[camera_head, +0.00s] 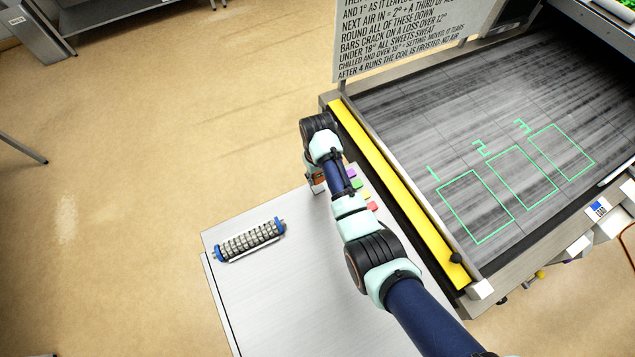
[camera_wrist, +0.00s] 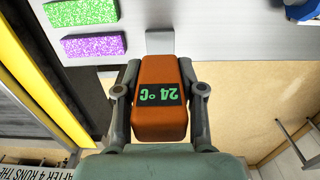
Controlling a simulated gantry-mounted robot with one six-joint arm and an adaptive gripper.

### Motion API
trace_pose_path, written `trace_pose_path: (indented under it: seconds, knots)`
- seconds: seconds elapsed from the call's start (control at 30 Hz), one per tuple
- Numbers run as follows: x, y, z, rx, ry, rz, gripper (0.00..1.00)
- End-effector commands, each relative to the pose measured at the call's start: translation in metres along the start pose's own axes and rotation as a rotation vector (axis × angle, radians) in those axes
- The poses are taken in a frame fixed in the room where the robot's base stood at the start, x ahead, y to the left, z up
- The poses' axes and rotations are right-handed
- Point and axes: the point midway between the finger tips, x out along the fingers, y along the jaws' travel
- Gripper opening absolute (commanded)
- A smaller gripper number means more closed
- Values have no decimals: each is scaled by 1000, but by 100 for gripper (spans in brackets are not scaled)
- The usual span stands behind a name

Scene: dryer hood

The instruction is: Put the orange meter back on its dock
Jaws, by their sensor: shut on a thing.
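The orange meter (camera_wrist: 160,85) has a dark display reading 24 °C, upside down in the wrist view. My gripper (camera_wrist: 158,100) is shut on it, one finger at each side. A small grey block (camera_wrist: 160,41), possibly the dock, shows just beyond the meter at the edge of the pale table; the meter's far end overlaps it in the picture, and I cannot tell whether they touch. In the head view a bit of the meter (camera_head: 318,180) shows at the table's far end, mostly hidden by my arm.
A yellow-edged conveyor (camera_head: 400,190) with green numbered squares stands to the right. The table's near part is clear.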

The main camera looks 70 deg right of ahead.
Motion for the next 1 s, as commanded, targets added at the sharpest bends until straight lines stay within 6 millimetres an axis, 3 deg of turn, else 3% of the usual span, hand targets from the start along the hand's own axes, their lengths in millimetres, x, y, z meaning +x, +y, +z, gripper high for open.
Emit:
trace_pose_path:
  seconds: [0.2,0.43,0.8,0.83,0.97,1.0]
  knots:
    - [11,0,0,0,1,0,0]
    - [45,0,0,0,0,0,0]
    - [51,0,0,0,2,0,0]
    - [50,0,0,0,2,0,42]
    - [49,0,0,0,1,0,64]
    - [49,0,0,0,1,0,64]
